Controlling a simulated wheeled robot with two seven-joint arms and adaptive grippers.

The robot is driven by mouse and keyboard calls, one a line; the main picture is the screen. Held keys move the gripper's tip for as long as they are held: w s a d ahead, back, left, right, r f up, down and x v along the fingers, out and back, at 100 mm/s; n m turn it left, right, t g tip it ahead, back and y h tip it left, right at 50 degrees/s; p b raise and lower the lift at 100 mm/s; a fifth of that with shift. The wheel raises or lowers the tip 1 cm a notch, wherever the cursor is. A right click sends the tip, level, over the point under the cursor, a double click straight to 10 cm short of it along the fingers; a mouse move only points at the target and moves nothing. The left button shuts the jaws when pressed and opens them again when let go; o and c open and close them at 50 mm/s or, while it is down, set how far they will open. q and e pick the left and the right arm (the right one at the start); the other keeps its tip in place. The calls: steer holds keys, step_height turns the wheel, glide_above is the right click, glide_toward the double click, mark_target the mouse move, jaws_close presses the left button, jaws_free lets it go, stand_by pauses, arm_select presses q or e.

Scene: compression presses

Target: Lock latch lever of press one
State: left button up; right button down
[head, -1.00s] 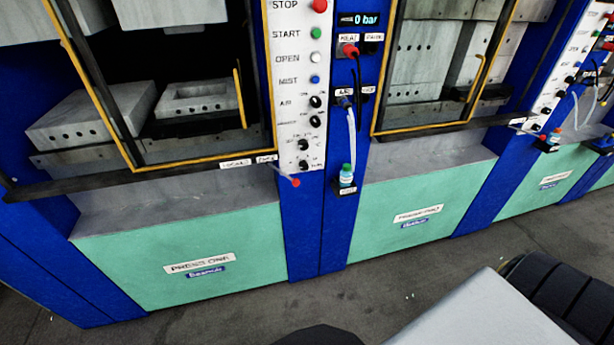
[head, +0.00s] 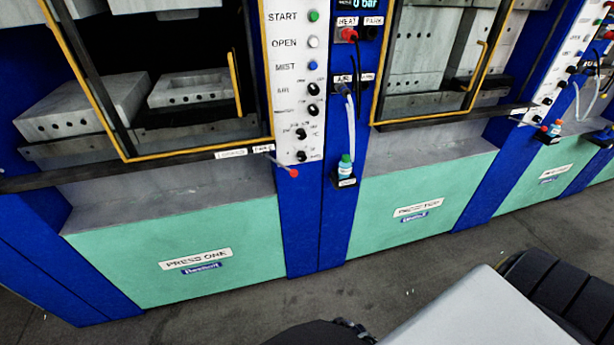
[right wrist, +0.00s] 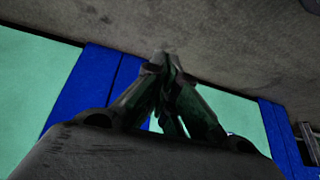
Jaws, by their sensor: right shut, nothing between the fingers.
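Press one, with its teal front panel labelled PRESS ONE (head: 197,260), stands at the left in the head view. Its latch lever (head: 293,173) has a red knob. The thin lever slants down to the right from near two small white labels (head: 232,153), below the door's lower right corner. The yellow-edged door frame (head: 190,153) lies across the press opening. My right gripper (right wrist: 165,65) is shut and empty in the right wrist view, with grey floor and teal and blue panels behind it. It is apart from the lever. My left gripper is not in view.
A control column (head: 295,90) with buttons and knobs stands right of the door. A small bottle with a green cap (head: 345,166) sits on a holder beside it. A second press (head: 418,210) stands further right. The grey floor (head: 400,275) in front is clear.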

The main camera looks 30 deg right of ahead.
steer(key=w+d+r+m+t+h+b, duration=0.1)
steer(key=w+d+r+m+t, duration=0.3)
steer(key=w+r, duration=0.8)
steer(key=w+d+r+m+t, duration=0.25)
steer(key=w+d+r, duration=0.35)
steer(key=w+r, duration=0.5)
step_height(320, 180, up, 30)
steer(key=w+m+t+y, duration=0.1)
steer(key=m+t, duration=0.4)
steer(key=m, duration=0.6)
steer(key=shift+w+d+r+m+y, duration=0.15)
steer(key=shift+w+d+m+y, duration=0.15)
steer(key=shift+w, duration=0.35)
steer(key=shift+w, duration=0.2)
